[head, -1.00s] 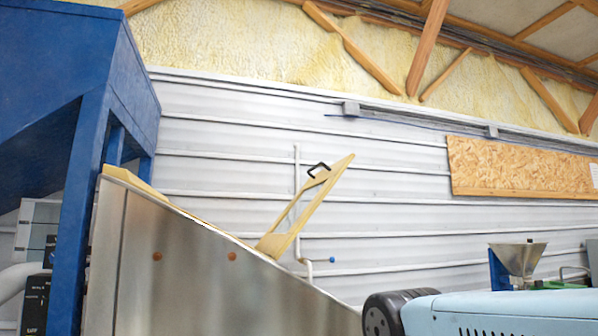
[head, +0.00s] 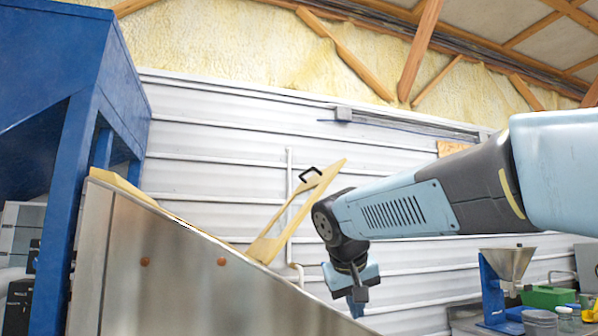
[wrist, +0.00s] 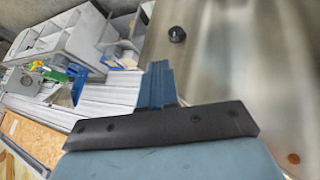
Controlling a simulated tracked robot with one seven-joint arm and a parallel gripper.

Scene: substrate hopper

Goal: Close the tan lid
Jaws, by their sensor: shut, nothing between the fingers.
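The tan lid (head: 298,212) stands tilted open on the sloping top of the metal hopper (head: 160,270), with a black handle near its upper end. My gripper (head: 356,305) hangs pointing down to the right of the lid, apart from it, by the lower part of the hopper's slope. In the wrist view my gripper (wrist: 155,85) shows blue fingers together with nothing between them. The hopper's metal side (wrist: 235,70) fills the right of that view, and the lid is not seen there.
A blue steel frame (head: 75,170) rises at the left beside the hopper. A bench with a metal funnel (head: 508,262) and jars stands at the lower right. A white ribbed wall (head: 220,160) is behind. The space above the lid looks clear.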

